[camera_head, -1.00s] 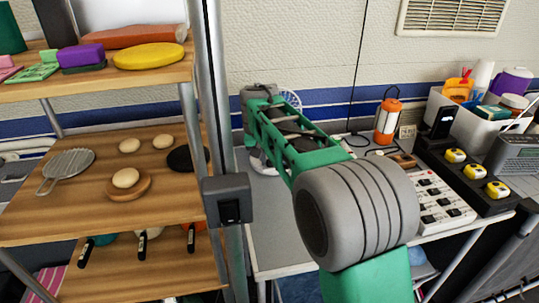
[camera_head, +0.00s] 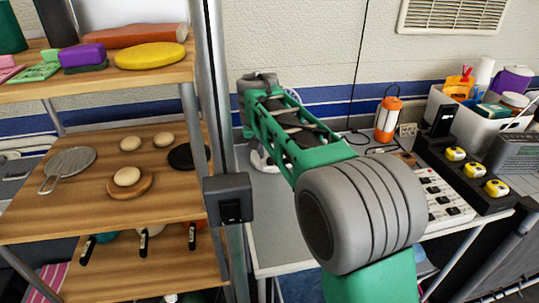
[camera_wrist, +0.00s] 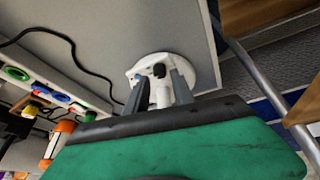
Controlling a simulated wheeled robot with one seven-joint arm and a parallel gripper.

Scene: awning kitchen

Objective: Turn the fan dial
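The white fan's round base (camera_wrist: 148,68) stands on the grey table in the wrist view, with a small dark dial (camera_wrist: 159,70) on it. A white post rises from the base between my fingers. My gripper (camera_wrist: 157,80) is open, its two grey fingers apart on either side of the post and close to the dial. I cannot tell whether either finger touches it. In the head view only part of the white base (camera_head: 259,163) shows beside my green arm.
An orange lantern (camera_head: 387,120) and a black cable stand behind my arm on the table (camera_head: 275,222). A white power strip (camera_head: 444,200) and a black tray of yellow items lie to the right. A wooden shelf rack (camera_head: 60,215) with a metal post stands close at left.

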